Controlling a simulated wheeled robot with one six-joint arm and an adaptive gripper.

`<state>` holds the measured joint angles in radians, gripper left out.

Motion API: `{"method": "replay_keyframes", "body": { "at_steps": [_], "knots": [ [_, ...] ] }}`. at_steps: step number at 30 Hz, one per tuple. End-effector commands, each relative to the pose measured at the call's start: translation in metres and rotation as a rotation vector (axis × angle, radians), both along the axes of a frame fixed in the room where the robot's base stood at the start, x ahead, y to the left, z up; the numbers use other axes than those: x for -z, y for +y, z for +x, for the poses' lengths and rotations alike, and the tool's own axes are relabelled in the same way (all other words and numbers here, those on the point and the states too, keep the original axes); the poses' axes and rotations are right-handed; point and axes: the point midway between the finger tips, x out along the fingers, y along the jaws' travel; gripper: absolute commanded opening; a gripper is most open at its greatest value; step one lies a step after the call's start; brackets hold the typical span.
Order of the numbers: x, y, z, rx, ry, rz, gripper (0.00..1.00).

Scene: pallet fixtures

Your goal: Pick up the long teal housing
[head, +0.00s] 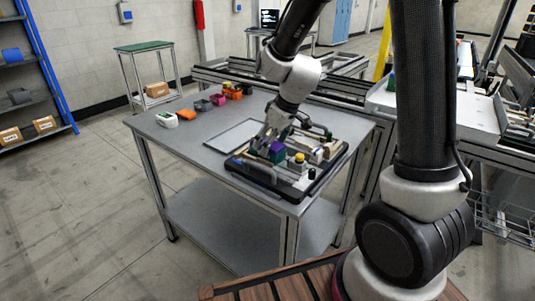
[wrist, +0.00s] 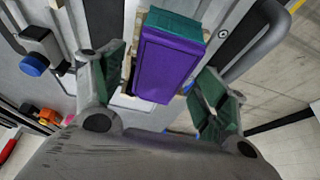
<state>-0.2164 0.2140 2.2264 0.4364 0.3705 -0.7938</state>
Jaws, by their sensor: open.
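In the wrist view a teal block (wrist: 178,24) shows as a band beyond a purple block (wrist: 165,66); most of it is hidden. The two look pressed together or joined; I cannot tell which. In the head view the purple block (head: 277,147) stands on the pallet, with a teal part (head: 278,157) just in front of it. I cannot tell how long the teal part is. My gripper (wrist: 160,70) is open, its green-padded fingers on either side of the purple block. In the head view my gripper (head: 268,140) is low at the pallet's left side, partly hidden.
The black-edged pallet (head: 262,182) carries several fixtures, including a yellow-topped part (head: 299,158) close by on the right. A pale flat plate (head: 233,136) lies left of it on the table (head: 190,150). Small coloured parts stand along the table's back edge.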

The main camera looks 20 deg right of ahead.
Motion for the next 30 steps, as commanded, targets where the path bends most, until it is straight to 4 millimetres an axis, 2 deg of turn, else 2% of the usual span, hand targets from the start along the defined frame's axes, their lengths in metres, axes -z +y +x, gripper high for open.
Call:
{"method": "replay_keyframes", "body": {
  "at_steps": [5,30],
  "knots": [
    [0.013,0.003,0.004,0.0,0.0,0.0,0.73],
    [0.018,0.003,0.004,0.001,0.0,0.0,0.73]
  ]
}}
